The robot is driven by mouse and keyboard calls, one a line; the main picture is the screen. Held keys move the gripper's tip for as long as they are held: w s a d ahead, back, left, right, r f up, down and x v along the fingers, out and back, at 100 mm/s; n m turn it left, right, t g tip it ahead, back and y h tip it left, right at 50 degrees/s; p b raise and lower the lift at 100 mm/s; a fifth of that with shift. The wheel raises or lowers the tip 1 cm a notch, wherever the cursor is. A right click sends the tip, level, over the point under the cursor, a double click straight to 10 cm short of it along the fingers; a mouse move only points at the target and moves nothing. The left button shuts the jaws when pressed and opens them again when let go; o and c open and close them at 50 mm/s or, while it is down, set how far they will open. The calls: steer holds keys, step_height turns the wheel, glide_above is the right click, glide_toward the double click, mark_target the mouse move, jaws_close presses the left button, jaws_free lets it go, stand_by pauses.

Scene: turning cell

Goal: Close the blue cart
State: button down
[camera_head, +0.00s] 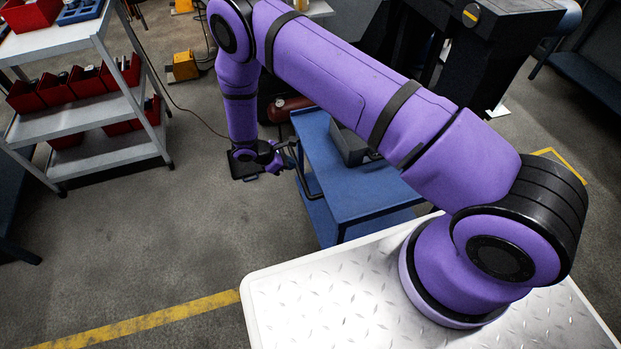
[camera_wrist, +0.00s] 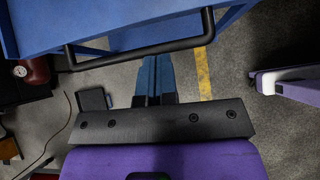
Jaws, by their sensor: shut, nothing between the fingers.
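My gripper (camera_head: 288,158) is at that handle end. Its two blue fingers are together and empty (camera_wrist: 154,62), with the tips at the bar in the picture. I cannot tell whether they touch it. Any drawer or door of the cart is not clear.
A grey shelf trolley (camera_head: 75,120) with red bins (camera_head: 55,88) stands at the left. A dark machine (camera_head: 490,50) is behind my arm. A red cylinder (camera_wrist: 30,70) lies near the cart.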

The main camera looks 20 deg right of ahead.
mark_target(317, 180)
steer(key=shift+n, duration=0.3)
steer(key=x, duration=0.4)
steer(key=a+x, duration=0.1)
steer(key=x, duration=0.3)
steer(key=f+x, duration=0.1)
steer(key=x, duration=0.3)
steer(key=shift+s+a+f, duration=0.1)
steer(key=shift+s+f, duration=0.1)
steer(key=shift+s, duration=0.2)
